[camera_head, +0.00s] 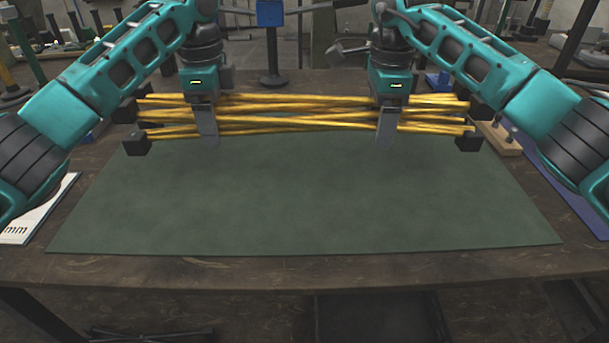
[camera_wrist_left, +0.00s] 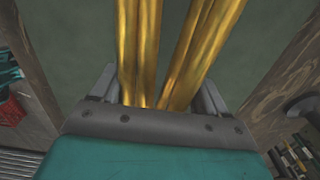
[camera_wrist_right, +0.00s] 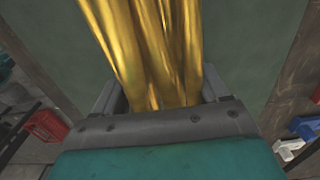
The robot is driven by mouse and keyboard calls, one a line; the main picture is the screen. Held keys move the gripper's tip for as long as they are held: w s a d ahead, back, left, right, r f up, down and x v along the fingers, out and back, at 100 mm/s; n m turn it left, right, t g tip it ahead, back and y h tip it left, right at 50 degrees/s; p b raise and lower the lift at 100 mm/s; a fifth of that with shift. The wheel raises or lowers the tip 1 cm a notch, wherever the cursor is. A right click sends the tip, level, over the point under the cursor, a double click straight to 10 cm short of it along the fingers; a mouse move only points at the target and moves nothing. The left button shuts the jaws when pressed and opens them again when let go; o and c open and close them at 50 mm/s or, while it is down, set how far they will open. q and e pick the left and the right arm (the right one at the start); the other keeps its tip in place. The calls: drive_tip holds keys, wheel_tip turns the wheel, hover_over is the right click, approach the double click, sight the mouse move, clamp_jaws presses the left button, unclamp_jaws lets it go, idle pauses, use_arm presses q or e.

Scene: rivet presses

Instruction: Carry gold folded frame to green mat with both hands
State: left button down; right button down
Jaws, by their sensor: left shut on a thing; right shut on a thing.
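The gold folded frame (camera_head: 290,113) is a long bundle of gold rods with black blocks at its ends. It lies crosswise in the head view, over the back part of the green mat (camera_head: 310,200). My left gripper (camera_head: 208,125) is shut on the bundle left of its middle; the gold rods (camera_wrist_left: 140,50) run between its fingers in the left wrist view. My right gripper (camera_head: 385,125) is shut on it right of its middle; the rods also fill the jaws in the right wrist view (camera_wrist_right: 150,50). I cannot tell whether the bundle touches the mat.
The mat lies on a brown workbench (camera_head: 300,268); its front and middle are clear. A white sheet marked "mm" (camera_head: 40,212) is at the left. A wooden block (camera_head: 497,138) and a blue mat (camera_head: 590,215) are at the right. A blue-headed stand (camera_head: 270,40) stands behind.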

sight(373, 160)
use_arm(q)
drive_tip(key=shift+f, duration=0.35)
use_arm(e)
drive_tip(key=shift+f, duration=0.3)
